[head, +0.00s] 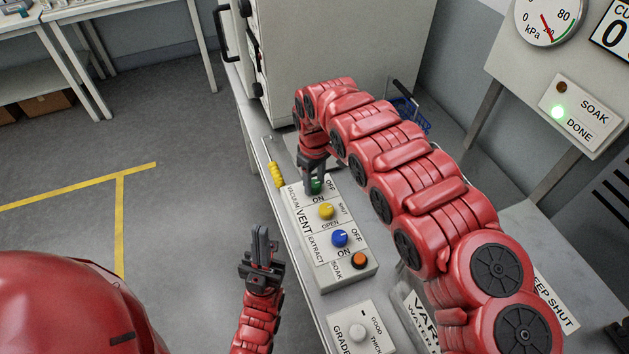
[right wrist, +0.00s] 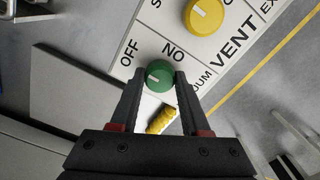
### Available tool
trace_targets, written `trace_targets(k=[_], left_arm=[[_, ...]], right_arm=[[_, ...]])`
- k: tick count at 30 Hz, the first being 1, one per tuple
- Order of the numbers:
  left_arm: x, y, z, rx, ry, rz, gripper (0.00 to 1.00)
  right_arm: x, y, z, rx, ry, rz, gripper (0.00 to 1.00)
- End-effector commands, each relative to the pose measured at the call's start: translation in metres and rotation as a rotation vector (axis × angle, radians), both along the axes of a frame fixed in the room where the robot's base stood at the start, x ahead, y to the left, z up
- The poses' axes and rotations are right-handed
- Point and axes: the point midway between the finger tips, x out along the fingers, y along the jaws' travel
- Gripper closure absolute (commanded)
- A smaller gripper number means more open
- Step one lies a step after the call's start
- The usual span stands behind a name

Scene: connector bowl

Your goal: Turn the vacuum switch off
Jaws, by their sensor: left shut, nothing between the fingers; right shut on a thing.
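The green vacuum knob (head: 316,187) is at the far end of the switch panel (head: 352,283), beside its OFF and ON labels. In the right wrist view the green knob (right wrist: 159,75) is between the two dark fingertips of my right gripper (right wrist: 159,82), which is shut on it. The knob's white mark lies on its left side in that view; I cannot tell exactly which label it points at. In the head view my right gripper (head: 316,182) reaches down onto the knob. My left gripper (head: 263,244) is shut and empty, left of the panel.
A yellow vent knob (head: 327,211), a blue extract knob (head: 340,238) and an orange soak button (head: 359,260) sit along the panel. A yellow handle (head: 277,174) lies beyond it. A gauge (head: 549,16) and a green lit DONE lamp (head: 559,112) are at upper right.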

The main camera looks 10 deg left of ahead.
Motion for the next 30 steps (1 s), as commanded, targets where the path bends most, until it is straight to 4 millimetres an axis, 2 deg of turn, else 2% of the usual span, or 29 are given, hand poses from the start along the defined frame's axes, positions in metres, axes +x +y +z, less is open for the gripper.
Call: trace_targets(k=[4, 5, 9, 18, 22, 26, 30], left_arm=[[0.0, 0.0, 0.0, 0.0, 0.0, 0.0, 1.0], [0.0, 0.0, 0.0, 0.0, 0.0, 0.0, 1.0], [0.0, 0.0, 0.0, 0.0, 0.0, 0.0, 1.0], [0.0, 0.0, 0.0, 0.0, 0.0, 0.0, 1.0], [0.0, 0.0, -0.003, 0.0, 0.0, 0.0, 1.0], [0.0, 0.0, -0.01, 0.0, 0.0, 0.0, 1.0], [0.0, 0.0, -0.015, 0.0, 0.0, 0.0, 1.0]], right_arm=[[0.001, 0.0, 0.001, 0.001, -0.004, 0.001, 1.0], [0.001, 0.0, 0.001, 0.001, -0.004, 0.001, 0.48], [0.001, 0.0, 0.001, 0.001, -0.003, 0.0, 0.24], [0.0, 0.0, 0.001, 0.0, -0.001, 0.0, 0.24], [0.001, 0.0, 0.009, 0.001, -0.003, 0.0, 0.24], [0.002, -0.001, 0.032, -0.001, -0.005, -0.001, 0.24], [0.004, -0.001, 0.068, 0.003, -0.009, -0.003, 0.24]])
